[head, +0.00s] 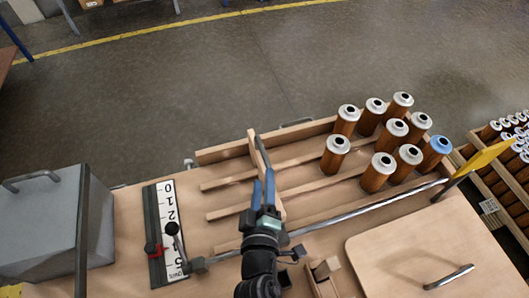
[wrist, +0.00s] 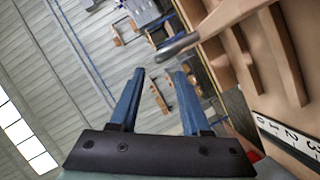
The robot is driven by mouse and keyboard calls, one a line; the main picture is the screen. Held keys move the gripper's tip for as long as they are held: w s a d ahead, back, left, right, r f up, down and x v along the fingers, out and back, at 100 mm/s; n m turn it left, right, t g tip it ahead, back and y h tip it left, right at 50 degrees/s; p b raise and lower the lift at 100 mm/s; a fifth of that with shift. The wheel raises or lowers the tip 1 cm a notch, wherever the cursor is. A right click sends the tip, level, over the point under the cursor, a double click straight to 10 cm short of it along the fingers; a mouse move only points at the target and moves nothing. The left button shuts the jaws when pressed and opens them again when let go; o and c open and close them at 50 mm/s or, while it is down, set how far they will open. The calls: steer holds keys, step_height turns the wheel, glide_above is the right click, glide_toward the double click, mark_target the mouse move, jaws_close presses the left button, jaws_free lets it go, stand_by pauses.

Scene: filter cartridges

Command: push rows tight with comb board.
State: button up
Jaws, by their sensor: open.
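My gripper (head: 264,178) is open over the left part of the wooden rack, and its two blue fingers show in the wrist view (wrist: 155,95) with nothing held between them. A narrow wooden board (head: 253,143), apparently the comb board, crosses the rails beside and behind my fingers. My gripper partly hides it, and I cannot tell whether they touch. Several brown cartridges with silver caps (head: 335,155) stand upright in rows at the rack's right end. One cartridge has a blue cap (head: 434,153). The wooden rails (head: 245,177) are bare to the left of them.
A metal rod (head: 365,212) runs along the rack's front to a yellow plate (head: 480,160). A grey box (head: 45,225) is far left; a wooden lid (head: 420,250) is front right. More cartridges (head: 515,150) stand far right.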

mark_target(264, 154)
steer(key=p+x, duration=0.1)
steer(key=x, duration=0.8)
steer(key=shift+p, duration=0.35)
steer(key=shift+c, duration=0.2)
jaws_close()
stand_by(0.8)
